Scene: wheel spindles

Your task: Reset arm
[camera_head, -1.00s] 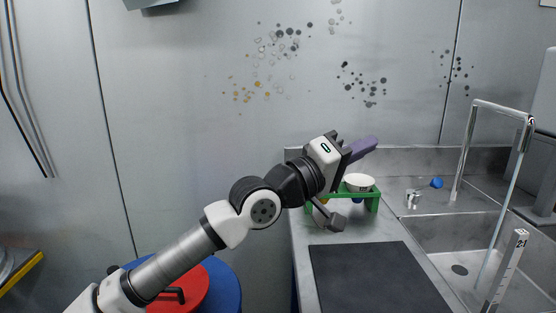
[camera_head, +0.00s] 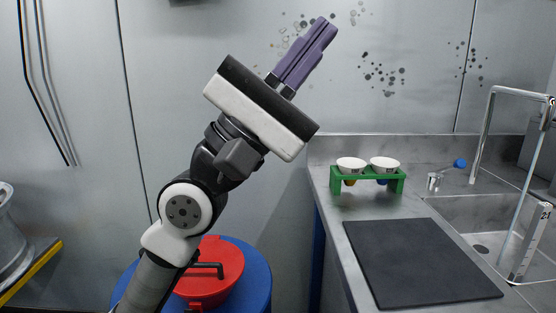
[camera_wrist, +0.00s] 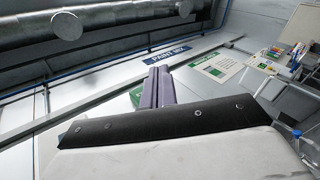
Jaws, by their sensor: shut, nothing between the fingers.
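My gripper (camera_head: 327,33) is raised in front of the grey wall, with its purple fingers pointing up and to the right. The fingers lie together, shut, with nothing between them. In the wrist view the purple fingers (camera_wrist: 159,84) also show side by side and empty, against the upper wall and ceiling. My gripper is well above and to the left of the counter and touches nothing.
A green rack (camera_head: 368,182) with two white cups stands on the steel counter. A dark mat (camera_head: 415,262) lies in front of it. A sink and tall tap (camera_head: 487,130) are at right. A blue barrel with a red lid (camera_head: 222,268) stands below my arm.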

